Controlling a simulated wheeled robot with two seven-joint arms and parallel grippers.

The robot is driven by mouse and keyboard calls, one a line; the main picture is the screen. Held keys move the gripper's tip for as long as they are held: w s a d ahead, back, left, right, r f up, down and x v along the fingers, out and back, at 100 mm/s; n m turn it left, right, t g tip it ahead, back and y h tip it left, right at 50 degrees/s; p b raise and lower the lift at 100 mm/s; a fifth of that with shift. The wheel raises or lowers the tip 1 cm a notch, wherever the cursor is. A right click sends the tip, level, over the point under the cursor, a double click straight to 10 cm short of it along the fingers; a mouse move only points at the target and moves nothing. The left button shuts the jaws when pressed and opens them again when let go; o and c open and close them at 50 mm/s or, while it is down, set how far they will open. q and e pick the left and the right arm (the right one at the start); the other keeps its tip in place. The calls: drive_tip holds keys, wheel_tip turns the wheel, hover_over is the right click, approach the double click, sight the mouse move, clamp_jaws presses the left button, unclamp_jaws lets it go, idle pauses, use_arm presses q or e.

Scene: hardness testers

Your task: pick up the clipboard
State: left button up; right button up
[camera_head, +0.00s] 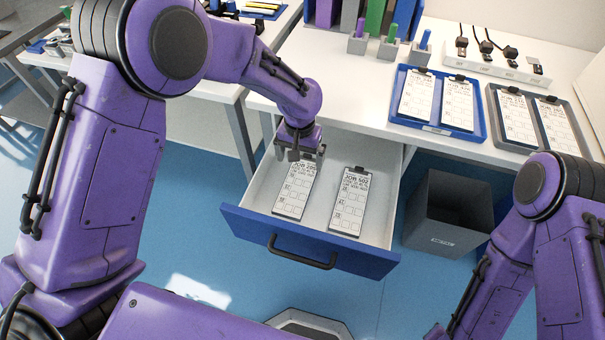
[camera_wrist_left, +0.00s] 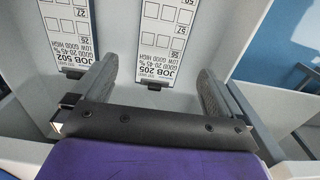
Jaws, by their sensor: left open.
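Two clipboards with white sheets lie in the open drawer (camera_head: 258,192). The left one, marked JOB 205 (camera_head: 294,190), also shows in the left wrist view (camera_wrist_left: 165,38). The right one, marked JOB 502 (camera_head: 350,203), also shows there at the left (camera_wrist_left: 66,30). My left gripper (camera_head: 299,154) is open and empty over the clip end of the JOB 205 clipboard. In the left wrist view its fingers (camera_wrist_left: 158,72) stand either side of that clipboard, apart from it. The gripper partly hides the clip in the head view. My right gripper is out of frame.
A blue tray (camera_head: 436,129) and a grey tray (camera_head: 493,98), each with two clipboards, lie on the white table (camera_head: 345,73). A power strip (camera_head: 500,65) and small holders (camera_head: 388,49) stand behind. A grey bin (camera_head: 445,215) stands right of the drawer.

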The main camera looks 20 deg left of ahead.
sight(298, 185)
use_arm(q)
drive_tip(key=f, duration=0.6)
drive_tip(key=s+f, duration=0.1)
drive_tip(key=f, duration=0.3)
drive_tip(key=shift+a+f, duration=0.1)
drive_tip(key=shift+a, duration=0.2)
drive_tip(key=c, duration=0.9)
